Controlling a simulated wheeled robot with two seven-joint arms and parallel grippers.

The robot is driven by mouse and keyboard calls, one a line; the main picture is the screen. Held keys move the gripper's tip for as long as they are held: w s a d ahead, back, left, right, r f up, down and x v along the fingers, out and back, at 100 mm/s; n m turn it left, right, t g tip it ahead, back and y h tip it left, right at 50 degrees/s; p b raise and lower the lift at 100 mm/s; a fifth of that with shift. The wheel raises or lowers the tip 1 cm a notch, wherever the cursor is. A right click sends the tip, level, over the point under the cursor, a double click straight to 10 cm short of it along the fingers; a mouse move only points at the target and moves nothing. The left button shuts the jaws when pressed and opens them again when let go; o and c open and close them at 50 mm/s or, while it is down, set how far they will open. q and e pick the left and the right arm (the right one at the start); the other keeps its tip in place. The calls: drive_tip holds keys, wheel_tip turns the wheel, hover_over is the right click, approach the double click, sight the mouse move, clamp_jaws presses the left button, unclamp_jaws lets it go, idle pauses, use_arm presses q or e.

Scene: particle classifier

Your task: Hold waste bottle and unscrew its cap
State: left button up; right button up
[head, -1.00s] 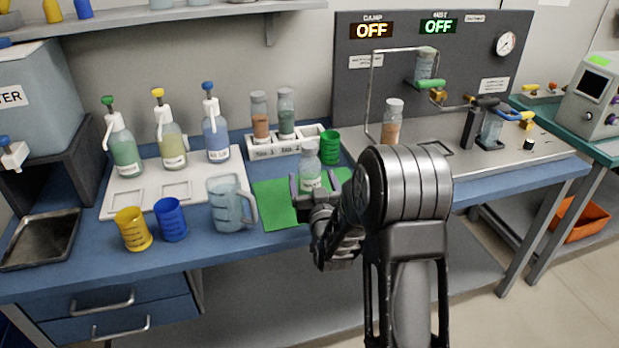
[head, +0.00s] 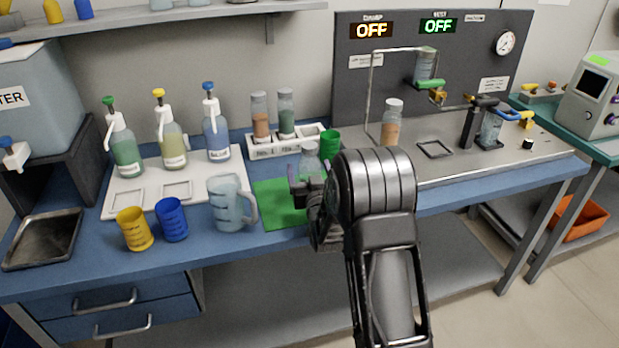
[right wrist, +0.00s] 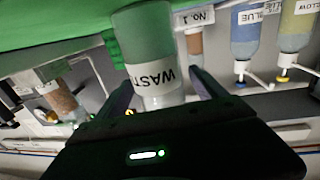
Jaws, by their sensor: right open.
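The waste bottle (head: 309,160) stands upright on the green mat (head: 277,205), with a pale top. In the right wrist view it hangs upside down in the picture, with green contents and a white "WASTE" label (right wrist: 150,77). My right gripper (head: 308,182) is open, with its fingers on either side of the bottle. The right wrist view shows both fingers (right wrist: 164,92) spread beside the bottle, with a gap on at least the right side. The bottle's cap end is partly hidden behind the gripper body there. My left gripper is not in view.
A green cup (head: 329,143) stands close behind the bottle on the right. A clear jug (head: 228,203) stands left of the mat, with a blue cup (head: 172,219) and a yellow cup (head: 134,229) beyond. A tube rack (head: 262,146) is behind.

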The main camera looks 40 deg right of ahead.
sight(309, 144)
drive_tip(key=shift+c, duration=0.2)
drive_tip(key=c, duration=1.6)
wheel_tip(309, 144, up, 10)
drive_tip(key=shift+r, duration=0.1)
drive_tip(key=o, duration=1)
drive_tip(key=shift+c, duration=0.2)
clamp_jaws()
